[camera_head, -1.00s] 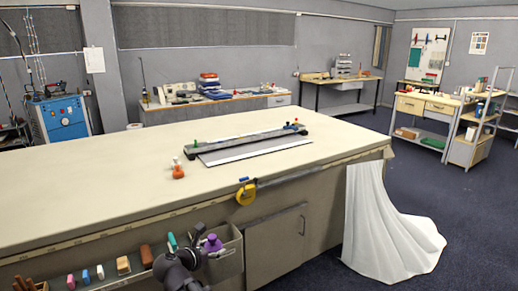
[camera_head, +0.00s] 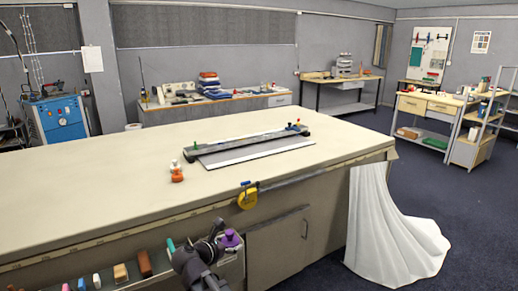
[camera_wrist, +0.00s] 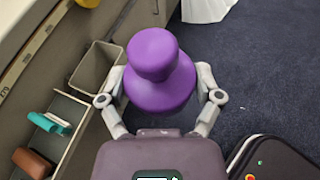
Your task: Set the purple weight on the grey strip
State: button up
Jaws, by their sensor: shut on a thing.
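The purple weight (camera_wrist: 163,88) is held between both fingers of my gripper (camera_wrist: 161,74), seen from above with its round knob towards the camera. In the head view the weight (camera_head: 230,239) shows at the rim of the grey bin on the table's front side, partly hidden by my gripper (camera_head: 218,236). In the wrist view the bin lies left of the weight, and the floor is below it. The grey strip (camera_head: 255,150) lies on the cloth table with a pale front edge, in front of a dark rail. It is well above and beyond my gripper.
The grey bin (camera_wrist: 97,66) and a tray with a teal item (camera_wrist: 50,123) and brown block (camera_wrist: 35,163) hang on the table's side. A yellow tape measure (camera_head: 247,196) hangs at the edge. The cloth top is mostly bare.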

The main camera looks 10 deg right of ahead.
aim_at(220, 163)
jog(key=z, duration=0.6)
jog(key=i, duration=2.05)
jog(key=u, duration=0.65)
